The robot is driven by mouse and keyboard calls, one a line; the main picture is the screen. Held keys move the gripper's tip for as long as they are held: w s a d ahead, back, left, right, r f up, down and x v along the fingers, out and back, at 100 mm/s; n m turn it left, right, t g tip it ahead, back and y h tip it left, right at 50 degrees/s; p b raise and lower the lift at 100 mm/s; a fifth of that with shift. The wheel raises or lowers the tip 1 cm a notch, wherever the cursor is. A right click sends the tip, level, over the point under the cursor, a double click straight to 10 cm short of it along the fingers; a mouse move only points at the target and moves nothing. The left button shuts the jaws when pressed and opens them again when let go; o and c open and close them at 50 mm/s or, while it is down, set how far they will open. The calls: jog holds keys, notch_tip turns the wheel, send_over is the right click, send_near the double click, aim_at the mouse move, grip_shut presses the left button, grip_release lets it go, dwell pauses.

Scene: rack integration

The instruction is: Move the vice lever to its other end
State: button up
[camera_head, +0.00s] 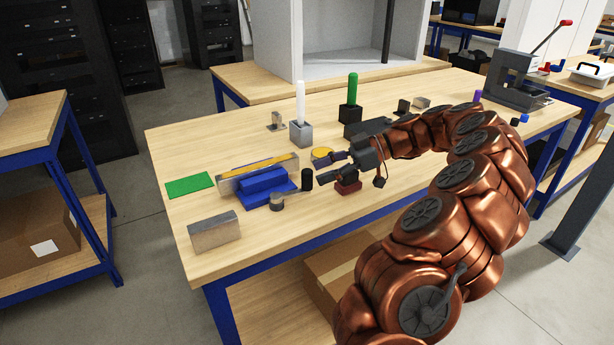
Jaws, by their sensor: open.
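A blue vice (266,188) sits on the wooden workbench, left of my gripper. A yellow and grey bar lies across its back. The vice lever (290,195) is a grey arm with an upright black knob (307,179) at its right end; its other end is at a round grey hub at the vice's front. My gripper (322,169) is open, with its fingers pointing left toward the black knob. The knob is close to the fingertips, and I see nothing held. Whether a fingertip touches it is too small to tell.
A grey metal block (214,231) stands at the front left and a green pad (189,186) lies behind it. A dark red block (348,187) is under my gripper. Behind are a yellow disc (321,154), a white-handled tool (300,104) and a green-handled tool (352,91) in holders.

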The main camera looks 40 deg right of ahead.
aim_at(307, 177)
jog(key=shift+p+x, duration=0.35)
jog(key=shift+x, duration=2)
grip_shut()
